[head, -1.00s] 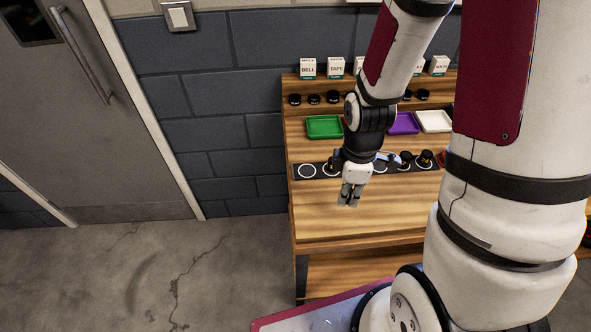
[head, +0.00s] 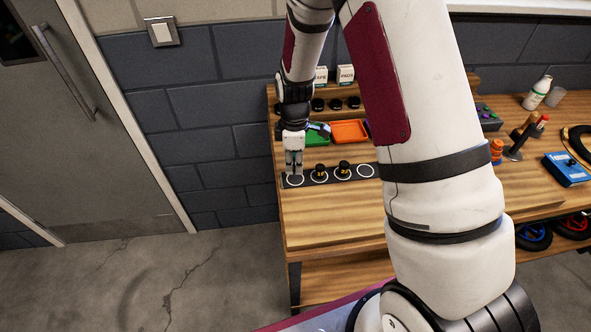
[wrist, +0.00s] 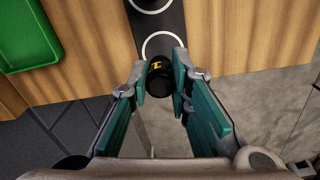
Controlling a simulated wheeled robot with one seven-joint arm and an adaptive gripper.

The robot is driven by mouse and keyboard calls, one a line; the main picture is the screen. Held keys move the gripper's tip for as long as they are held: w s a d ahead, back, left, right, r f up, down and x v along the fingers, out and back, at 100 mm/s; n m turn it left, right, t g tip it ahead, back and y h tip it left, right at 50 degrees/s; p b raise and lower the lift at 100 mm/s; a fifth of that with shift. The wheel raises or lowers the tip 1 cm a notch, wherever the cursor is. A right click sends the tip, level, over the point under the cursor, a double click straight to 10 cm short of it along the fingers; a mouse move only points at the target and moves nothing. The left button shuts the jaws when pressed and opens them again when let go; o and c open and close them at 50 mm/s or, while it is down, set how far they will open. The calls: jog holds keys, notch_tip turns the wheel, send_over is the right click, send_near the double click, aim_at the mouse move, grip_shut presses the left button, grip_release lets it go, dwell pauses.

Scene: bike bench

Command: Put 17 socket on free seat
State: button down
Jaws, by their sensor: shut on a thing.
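My gripper (head: 294,173) is at the left end of the dark seat strip (head: 307,180). In the wrist view its teal fingers (wrist: 182,100) are shut on a black socket (wrist: 158,82) with a yellow mark I cannot read for certain. The leftmost white ring seat (head: 295,181) is just below the fingers and looks empty. In the wrist view the socket overlaps the near edge of this ring (wrist: 163,35); I cannot tell whether it touches the strip. Two black sockets with yellow marks (head: 320,172) (head: 343,168) stand on the neighbouring seats. A farther ring (head: 365,171) is empty.
Behind the strip are a green tray (head: 317,139) and an orange tray (head: 350,131). My arm hides the strip's right part. A bottle (head: 537,93), tools and a blue box (head: 567,169) are at the right. The bench front (head: 330,225) is clear.

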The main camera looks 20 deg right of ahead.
jog(key=shift+s+f, duration=0.2)
jog(key=shift+f, duration=1.3)
jog(key=shift+f, duration=0.2)
jog(key=c, duration=1.5)
grip_release()
jog(key=shift+r, duration=0.15)
